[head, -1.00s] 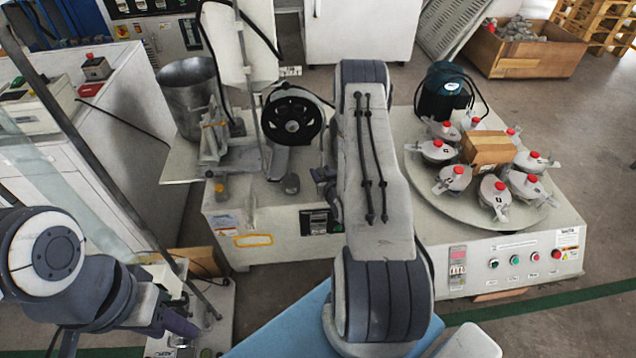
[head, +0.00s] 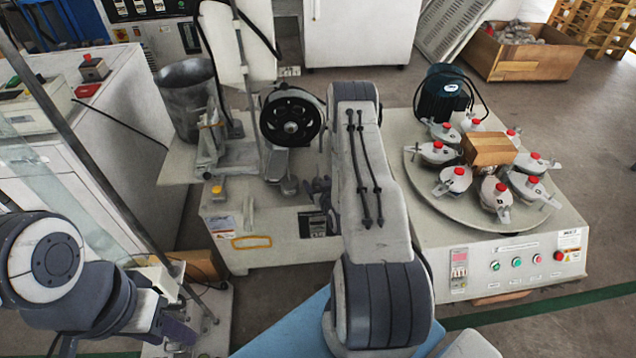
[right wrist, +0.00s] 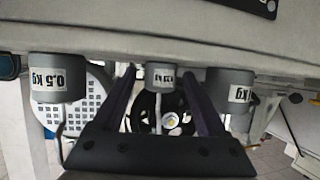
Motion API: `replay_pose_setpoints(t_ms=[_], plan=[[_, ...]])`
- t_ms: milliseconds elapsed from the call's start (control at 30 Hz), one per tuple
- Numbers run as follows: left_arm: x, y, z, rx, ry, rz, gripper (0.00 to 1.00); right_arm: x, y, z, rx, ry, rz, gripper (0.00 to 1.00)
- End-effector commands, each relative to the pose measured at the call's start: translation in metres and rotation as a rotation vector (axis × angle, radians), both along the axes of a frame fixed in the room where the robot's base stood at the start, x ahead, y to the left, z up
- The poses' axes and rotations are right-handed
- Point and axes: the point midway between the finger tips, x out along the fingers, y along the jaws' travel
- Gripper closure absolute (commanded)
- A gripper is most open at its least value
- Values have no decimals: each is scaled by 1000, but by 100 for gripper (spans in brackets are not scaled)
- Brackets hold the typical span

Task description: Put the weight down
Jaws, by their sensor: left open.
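In the right wrist view, a small grey cylindrical weight (right wrist: 164,77) with a white label stands between the two dark fingers of my right gripper (right wrist: 160,72). A gap shows between it and the left finger; the right finger looks close to it. In the head view my right gripper (head: 318,190) is a small dark shape, mostly hidden by my arm, beside the wheel machine (head: 290,125). My left gripper (head: 182,332) is open and low at the left, apart from the weights.
Two larger grey weights flank the middle one, one marked 0.5 kg (right wrist: 57,78) and one at the right (right wrist: 229,86). A round turntable with several red-knobbed holders (head: 430,190) stands at the right. A metal bucket (head: 185,100) stands behind left.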

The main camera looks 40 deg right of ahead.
Motion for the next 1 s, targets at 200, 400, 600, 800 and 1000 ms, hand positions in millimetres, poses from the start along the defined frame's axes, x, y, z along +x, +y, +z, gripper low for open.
replay_pose_setpoints(t_ms=[200,400,600,800,1000], plan=[[0,0,0,0,0,0,55,0,0,1,0,0,0,26],[0,0,6,0,0,0,55,-11,3,8,1,3,-2,26],[0,0,16,0,0,0,55,-47,17,25,5,5,-3,26],[0,0,22,0,0,0,55,-82,30,39,3,3,-3,26],[0,0,25,0,0,0,55,-101,37,47,2,2,-2,26]])
